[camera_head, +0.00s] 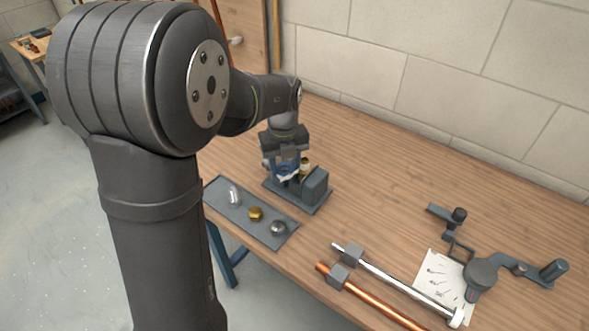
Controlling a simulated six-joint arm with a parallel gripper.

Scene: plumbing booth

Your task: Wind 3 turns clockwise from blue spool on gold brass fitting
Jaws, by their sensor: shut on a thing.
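My gripper (284,160) points down over a small dark fixture (318,205) near the back of the workbench. It is shut on the blue spool (284,169), which is partly hidden by the jaws. A strip of white tape (289,177) shows at the spool's lower edge. A gold brass fitting (305,163) stands upright on the fixture just right of the spool, partly hidden by the gripper. Whether tape lies around the fitting is too small to tell.
A dark tray (224,209) at the bench's front edge holds a clear-white piece (234,196), a brass nut (255,213) and a grey nut (278,228). A silver pipe (400,284), a copper pipe (372,304), a paper sheet (436,271) and a pipe bender (482,274) lie right.

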